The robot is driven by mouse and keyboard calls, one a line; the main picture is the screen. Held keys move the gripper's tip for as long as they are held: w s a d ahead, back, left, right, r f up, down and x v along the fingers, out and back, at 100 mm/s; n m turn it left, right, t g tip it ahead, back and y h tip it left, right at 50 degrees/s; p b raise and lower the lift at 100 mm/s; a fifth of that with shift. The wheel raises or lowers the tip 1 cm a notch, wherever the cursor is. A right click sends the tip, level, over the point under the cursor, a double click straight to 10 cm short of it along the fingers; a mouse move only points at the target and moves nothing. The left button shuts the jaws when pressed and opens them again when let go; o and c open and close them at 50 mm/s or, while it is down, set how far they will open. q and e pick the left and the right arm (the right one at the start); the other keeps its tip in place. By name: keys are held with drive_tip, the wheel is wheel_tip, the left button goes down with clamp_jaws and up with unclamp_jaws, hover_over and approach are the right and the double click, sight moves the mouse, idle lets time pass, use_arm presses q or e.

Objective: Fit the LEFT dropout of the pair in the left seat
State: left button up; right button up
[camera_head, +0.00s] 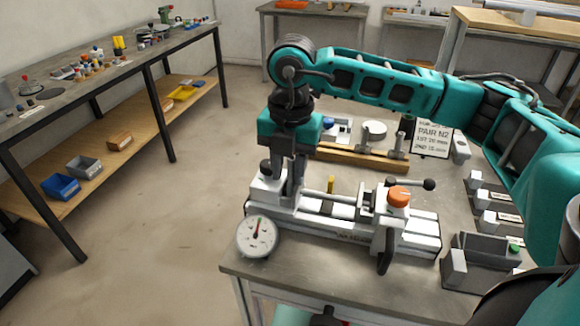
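The frame jig (345,232) is a pale bench fixture on the near table, with an orange knob (398,197) and black levers at its right part. The left seat is at the jig's left end, by a pale block (266,190), and is mostly hidden by my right gripper. My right gripper (292,196) points straight down at this left end, its fingertips low among the jig parts. Whether it holds the left dropout, and how far its fingers are apart, cannot be made out. I cannot pick out either dropout with certainty. My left gripper is not in view.
A round dial gauge (257,236) stands at the jig's front left. Grey holders (480,262) line the table's right side. A wooden rail (360,160) and a "PAIR" card (434,138) are behind the jig. A shelved bench (150,60) stands left, beyond open floor.

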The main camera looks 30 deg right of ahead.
wheel_tip(320, 180, up, 13)
drive_tip(key=p, duration=0.1)
drive_tip(key=shift+s, duration=0.25)
drive_tip(key=shift+f, duration=0.1)
idle(0.6)
